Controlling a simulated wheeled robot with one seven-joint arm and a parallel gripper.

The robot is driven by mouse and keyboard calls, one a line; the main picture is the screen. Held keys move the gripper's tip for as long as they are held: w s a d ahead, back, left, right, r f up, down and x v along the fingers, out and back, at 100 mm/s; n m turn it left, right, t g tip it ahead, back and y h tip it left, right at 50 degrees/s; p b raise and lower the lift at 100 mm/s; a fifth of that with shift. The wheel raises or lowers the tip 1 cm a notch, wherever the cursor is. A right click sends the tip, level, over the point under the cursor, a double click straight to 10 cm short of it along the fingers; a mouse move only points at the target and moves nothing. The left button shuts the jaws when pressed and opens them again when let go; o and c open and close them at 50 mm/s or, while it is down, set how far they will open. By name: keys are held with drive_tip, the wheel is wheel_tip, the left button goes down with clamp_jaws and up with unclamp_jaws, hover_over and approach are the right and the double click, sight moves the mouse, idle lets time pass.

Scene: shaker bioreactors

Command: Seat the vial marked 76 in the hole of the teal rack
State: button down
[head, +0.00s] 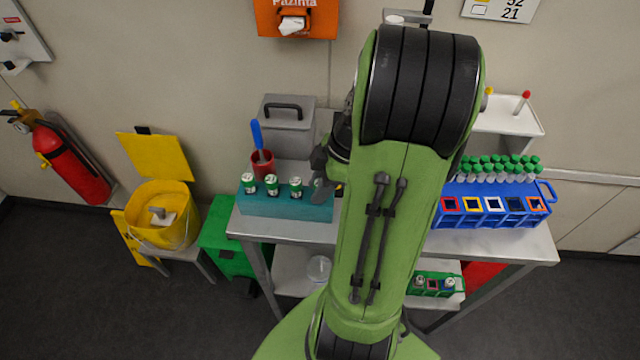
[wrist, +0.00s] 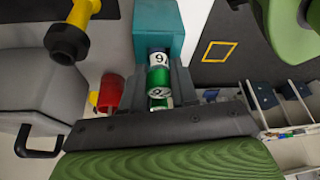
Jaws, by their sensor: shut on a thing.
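The teal rack (head: 285,206) stands at the left end of the metal table and holds a row of vials with green sides and white number tops (head: 271,185). My gripper (head: 319,178) is at the right part of this row, partly hidden by my arm. In the wrist view, the teal rack (wrist: 158,25) lies beyond the fingers. My gripper (wrist: 158,88) is shut on a green and white vial (wrist: 160,102). Another vial, with a 9 partly legible on top (wrist: 159,57), is in line beyond it. No 76 can be read, and whether the held vial is in a hole cannot be told.
A red cup with a blue-handled tool (head: 262,163) and a grey case (head: 287,125) stand behind the teal rack. A blue rack (head: 487,218) with several green-capped tubes is at the right. A lower shelf holds a small green rack (head: 433,284). My arm covers the table's middle.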

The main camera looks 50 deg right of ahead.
drive_tip(key=c, duration=0.8)
unclamp_jaws()
drive_tip(key=shift+r, duration=0.1)
drive_tip(key=p+v, duration=0.5)
drive_tip(key=v, duration=1)
drive_tip(key=shift+s+r+p, duration=0.1)
drive_tip(key=shift+r+p, duration=0.2)
drive_tip(key=shift+p, duration=0.05)
